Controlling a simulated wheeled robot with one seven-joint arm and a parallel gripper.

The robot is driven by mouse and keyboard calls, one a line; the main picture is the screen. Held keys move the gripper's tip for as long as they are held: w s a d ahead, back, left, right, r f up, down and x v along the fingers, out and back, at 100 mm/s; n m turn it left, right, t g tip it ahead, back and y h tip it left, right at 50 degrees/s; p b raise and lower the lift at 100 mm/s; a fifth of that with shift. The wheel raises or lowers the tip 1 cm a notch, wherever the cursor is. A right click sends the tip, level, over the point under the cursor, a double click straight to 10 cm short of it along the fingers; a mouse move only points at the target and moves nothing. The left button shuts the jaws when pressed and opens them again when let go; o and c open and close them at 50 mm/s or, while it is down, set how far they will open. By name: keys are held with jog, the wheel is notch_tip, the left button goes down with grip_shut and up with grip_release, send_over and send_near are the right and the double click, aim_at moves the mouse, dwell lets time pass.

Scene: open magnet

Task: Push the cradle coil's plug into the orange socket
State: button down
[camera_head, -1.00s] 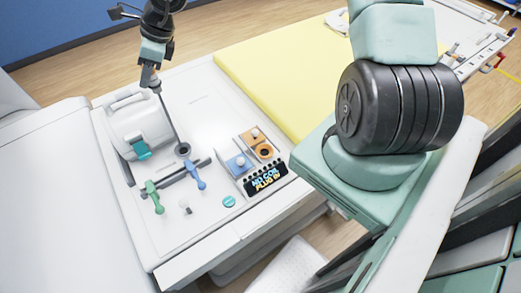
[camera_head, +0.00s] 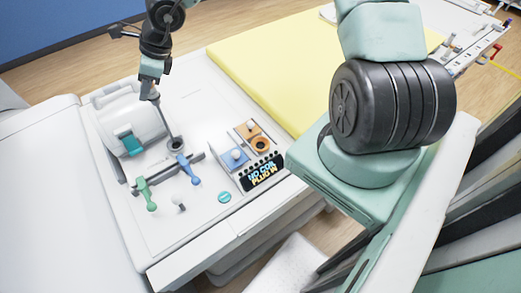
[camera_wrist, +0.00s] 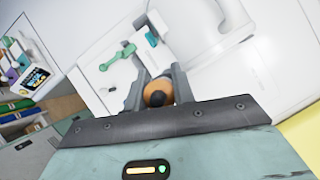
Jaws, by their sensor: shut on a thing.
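My gripper (camera_head: 149,96) hangs above the white console, over the right edge of the cradle coil (camera_head: 128,124), a white rounded body with a teal clasp. In the wrist view my gripper (camera_wrist: 155,88) is shut on the plug (camera_wrist: 158,94), an orange round piece with a black centre. A dark cable (camera_head: 165,122) runs from below my gripper to a dark round fitting (camera_head: 175,145) on the console. The orange socket (camera_head: 262,144), a dark-centred ring on an orange plate, lies well to the right of my gripper. The plug is apart from it.
A blue plate with a pale knob (camera_head: 235,156) adjoins the orange one. A display (camera_head: 263,172) reads "NO COIL PLUG IN". A yellow pad (camera_head: 270,75) lies behind.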

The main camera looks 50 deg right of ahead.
notch_tip(320, 180, down, 7)
jog(key=b, duration=0.4)
jog(key=shift+f, duration=0.15)
jog(key=s+d+p, duration=0.6)
jog(key=s+d, duration=1.2)
jog(key=s, duration=0.2)
jog(key=shift+s+d, duration=0.25)
jog(key=shift+d, duration=0.15)
dwell(1.2)
dwell(0.4)
notch_tip(320, 180, down, 10)
jog(key=b, duration=0.9)
jog(key=shift+f+b, duration=1.45)
dwell(0.3)
